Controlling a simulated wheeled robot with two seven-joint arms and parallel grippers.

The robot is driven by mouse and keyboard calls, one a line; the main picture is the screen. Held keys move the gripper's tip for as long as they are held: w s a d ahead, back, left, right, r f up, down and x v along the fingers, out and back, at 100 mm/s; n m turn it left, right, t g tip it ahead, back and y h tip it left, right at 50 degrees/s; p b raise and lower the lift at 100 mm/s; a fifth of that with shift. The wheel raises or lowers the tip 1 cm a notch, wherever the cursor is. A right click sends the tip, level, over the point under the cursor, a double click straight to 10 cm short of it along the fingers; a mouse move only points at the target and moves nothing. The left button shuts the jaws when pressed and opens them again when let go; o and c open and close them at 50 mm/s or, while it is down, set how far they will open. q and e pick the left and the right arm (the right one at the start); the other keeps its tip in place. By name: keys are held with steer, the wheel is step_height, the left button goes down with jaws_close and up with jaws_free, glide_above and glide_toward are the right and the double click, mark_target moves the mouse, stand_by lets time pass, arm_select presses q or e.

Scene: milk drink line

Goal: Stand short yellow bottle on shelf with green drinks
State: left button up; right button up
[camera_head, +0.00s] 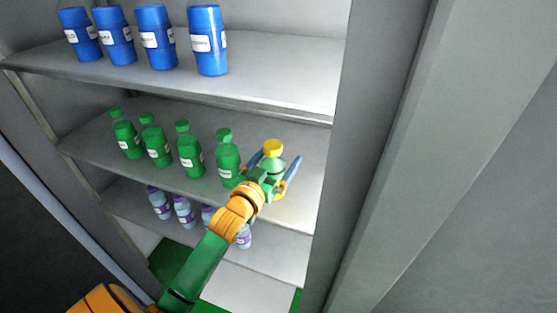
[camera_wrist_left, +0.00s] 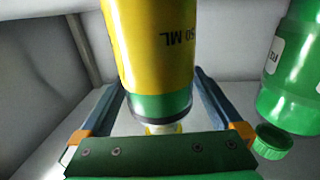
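The short yellow bottle (camera_head: 273,149), with a green shoulder and yellow cap, is upright at the middle shelf (camera_head: 310,150), right of the green drinks (camera_head: 228,160). Its lower part is hidden by my arm in the head view, so its contact with the shelf does not show. My left gripper (camera_head: 276,166) has its blue fingers on either side of it. In the left wrist view the yellow bottle (camera_wrist_left: 155,50) is between the spread fingers, with small gaps beside it, and a green bottle (camera_wrist_left: 295,85) is close by on the right. My right gripper is out of view.
Several blue bottles (camera_head: 209,42) stand on the upper shelf (camera_head: 285,70). Several light purple-labelled bottles (camera_head: 183,212) stand on the lower shelf (camera_head: 280,262). A grey side wall (camera_head: 375,130) bounds the shelves on the right. The middle shelf is bare right of the yellow bottle.

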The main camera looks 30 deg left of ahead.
arm_select(q)
steer(key=s+d+b, duration=0.1)
steer(key=s+b, duration=0.1)
steer(key=s, duration=1)
steer(key=shift+d, duration=0.2)
